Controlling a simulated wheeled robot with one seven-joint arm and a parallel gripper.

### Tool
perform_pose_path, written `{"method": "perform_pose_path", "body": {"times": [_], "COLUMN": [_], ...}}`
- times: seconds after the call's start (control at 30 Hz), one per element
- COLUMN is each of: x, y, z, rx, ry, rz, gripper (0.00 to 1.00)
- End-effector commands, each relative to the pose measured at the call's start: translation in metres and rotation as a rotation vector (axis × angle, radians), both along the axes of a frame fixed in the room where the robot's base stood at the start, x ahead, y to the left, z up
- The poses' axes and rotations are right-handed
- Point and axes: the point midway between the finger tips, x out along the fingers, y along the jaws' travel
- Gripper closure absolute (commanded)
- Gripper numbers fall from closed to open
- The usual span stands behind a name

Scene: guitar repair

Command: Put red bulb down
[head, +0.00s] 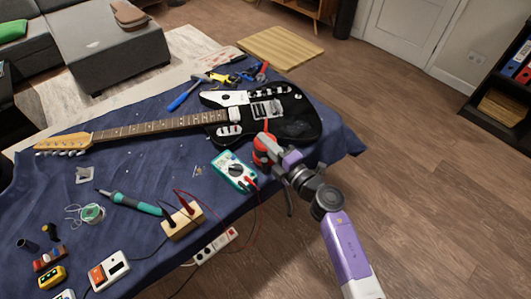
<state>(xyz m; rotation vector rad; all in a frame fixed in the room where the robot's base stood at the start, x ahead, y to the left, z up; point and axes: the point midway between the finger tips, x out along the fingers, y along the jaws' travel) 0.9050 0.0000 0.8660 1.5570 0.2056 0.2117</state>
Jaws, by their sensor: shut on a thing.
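The red bulb (263,144) is at the right part of the blue-covered table, just below the guitar's body in the picture. A thin red tip points up from it toward the black and white guitar (285,126). My gripper (274,149) is shut on the red bulb, reaching in from the lower right. The gripper hides part of the bulb. I cannot tell whether the bulb touches the cloth or is held above it.
A teal multimeter (235,171) lies just left of the bulb. A soldering iron (130,203), a wooden block (183,219) and pliers (262,72) lie on the blue cloth (165,165). Bare cloth shows at the table's right corner. Cables hang off the front edge.

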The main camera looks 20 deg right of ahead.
Motion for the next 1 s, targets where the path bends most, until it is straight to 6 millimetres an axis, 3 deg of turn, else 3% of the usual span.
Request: {"method": "perform_pose_path", "body": {"times": [0.03,0.2,0.67,0.7,0.77,1.0], "x": [0.0,0.0,0.0,0.0,0.0,0.0], "y": [0.0,0.0,0.0,0.0,0.0,0.0], "z": [-0.013,-0.032,-0.037,-0.037,-0.036,-0.036], "rx": [0.002,0.001,0.001,0.001,0.001,0.001], "ry": [0.001,0.0,0.0,0.001,0.001,0.001], "rz": [0.0,0.0,0.0,0.0,0.0,0.0], "gripper": [1.0,1.0,1.0,0.82,0.7,0.68]}}
